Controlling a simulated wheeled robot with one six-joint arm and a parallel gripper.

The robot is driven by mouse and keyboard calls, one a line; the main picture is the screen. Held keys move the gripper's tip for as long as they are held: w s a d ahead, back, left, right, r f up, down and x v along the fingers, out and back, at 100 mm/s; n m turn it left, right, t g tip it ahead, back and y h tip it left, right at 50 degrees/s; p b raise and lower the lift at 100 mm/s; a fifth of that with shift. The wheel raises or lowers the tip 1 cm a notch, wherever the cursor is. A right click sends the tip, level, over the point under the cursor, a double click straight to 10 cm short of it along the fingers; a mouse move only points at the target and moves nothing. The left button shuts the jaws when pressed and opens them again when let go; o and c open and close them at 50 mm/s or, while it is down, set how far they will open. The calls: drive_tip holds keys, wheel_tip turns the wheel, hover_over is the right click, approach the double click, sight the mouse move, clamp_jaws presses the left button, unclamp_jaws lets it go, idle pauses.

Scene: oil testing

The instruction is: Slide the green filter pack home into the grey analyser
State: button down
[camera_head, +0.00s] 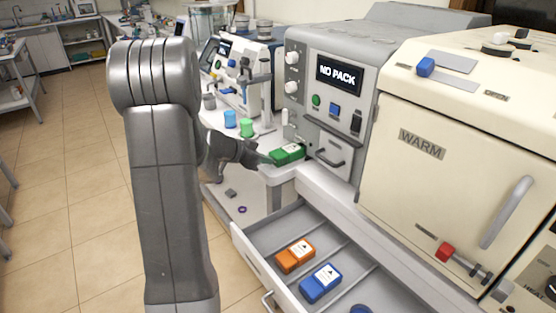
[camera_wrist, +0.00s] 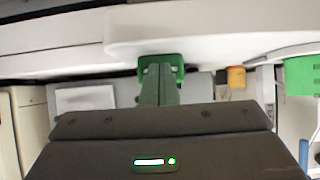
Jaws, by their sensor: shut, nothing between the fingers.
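The green filter pack (camera_head: 288,154) lies on a white ledge at the front of the grey analyser (camera_head: 350,45), left of a small handled front (camera_head: 334,153). The analyser's display reads "NO PACK". My gripper (camera_head: 268,160) is shut and empty, with its fingertips right at the pack's near end. In the wrist view the shut fingers (camera_wrist: 160,78) point at the green pack (camera_wrist: 178,65) and cover its middle; I cannot tell whether they touch it. The opening for the pack cannot be made out.
An open drawer (camera_head: 247,240) below holds an orange pack (camera_head: 295,256) and a blue pack (camera_head: 321,283). A cream oven marked "WARM" (camera_head: 450,140) stands at right. Blue (camera_head: 230,119) and green (camera_head: 247,128) cups stand behind my gripper. Open floor lies at left.

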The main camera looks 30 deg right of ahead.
sight(280, 152)
drive_tip(key=shift+w+d+f+b, duration=0.15)
drive_tip(key=shift+d+b, duration=0.9)
drive_tip(key=shift+d, duration=0.6)
drive_tip(key=shift+w+d+b, duration=0.15)
drive_tip(key=shift+d+b, duration=0.85)
drive_tip(key=shift+d, duration=0.6)
drive_tip(key=shift+d, duration=0.1)
drive_tip(key=shift+a+f+b+v, duration=0.15)
drive_tip(key=shift+b+v, duration=0.25)
drive_tip(key=shift+v, duration=1.1)
drive_tip(key=shift+a+f+b+v, duration=0.15)
drive_tip(key=shift+b+v, duration=0.25)
drive_tip(key=shift+v, duration=1.1)
drive_tip(key=shift+f+b+v, duration=0.15)
drive_tip(key=shift+b+v, duration=0.25)
drive_tip(key=shift+v, duration=1.1)
drive_tip(key=shift+s+d, duration=0.1)
drive_tip(key=x, duration=0.3)
drive_tip(key=p+x, duration=0.1)
drive_tip(key=x, duration=0.1)
drive_tip(key=r+p+x, duration=0.1)
drive_tip(key=x, duration=0.2)
drive_tip(key=shift+d+f, duration=0.25)
drive_tip(key=shift+d, duration=0.35)
drive_tip(key=shift+a, duration=0.1)
drive_tip(key=shift+a, duration=0.1)
